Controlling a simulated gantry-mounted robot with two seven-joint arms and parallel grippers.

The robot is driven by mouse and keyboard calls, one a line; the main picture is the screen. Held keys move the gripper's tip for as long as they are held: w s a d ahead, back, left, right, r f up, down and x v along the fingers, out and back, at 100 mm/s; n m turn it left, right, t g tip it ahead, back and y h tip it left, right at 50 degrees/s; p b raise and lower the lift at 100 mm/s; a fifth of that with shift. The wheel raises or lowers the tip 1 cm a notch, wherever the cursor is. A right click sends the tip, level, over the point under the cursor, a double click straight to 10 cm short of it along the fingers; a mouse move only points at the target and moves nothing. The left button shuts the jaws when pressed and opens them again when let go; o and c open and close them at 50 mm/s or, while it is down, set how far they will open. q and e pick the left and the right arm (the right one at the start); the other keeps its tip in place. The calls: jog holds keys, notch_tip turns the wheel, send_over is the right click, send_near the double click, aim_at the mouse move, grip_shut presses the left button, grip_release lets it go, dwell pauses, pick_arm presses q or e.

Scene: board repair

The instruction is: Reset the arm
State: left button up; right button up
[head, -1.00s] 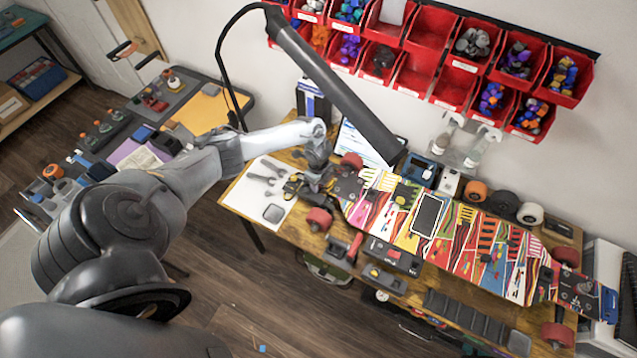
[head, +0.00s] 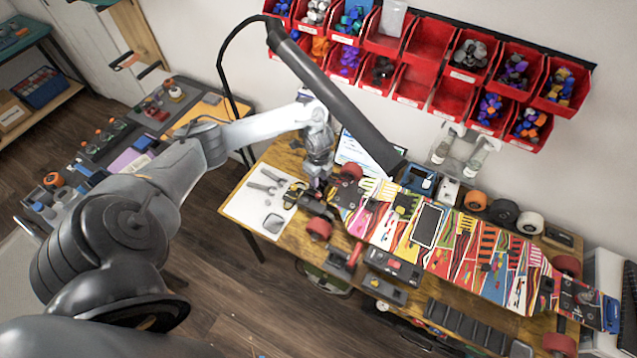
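My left arm comes in from the left and reaches over the left end of the workbench. My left gripper (head: 316,182) points down beside the left end of the colourful skateboard deck (head: 400,222), near a red wheel (head: 319,228). Its fingers are small and dark here, and I cannot tell whether they are open or shut, or whether they touch anything. My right gripper is not in view.
A black lamp arm (head: 335,98) slants above my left wrist. A white mat with tools (head: 246,208) lies at the bench's left end. Red bins (head: 384,40) hang on the wall. A phone-like device (head: 427,226) lies on the deck.

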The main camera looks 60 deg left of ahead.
pick_arm(q)
jog(key=shift+r, duration=0.4)
jog(key=shift+s, duration=0.1)
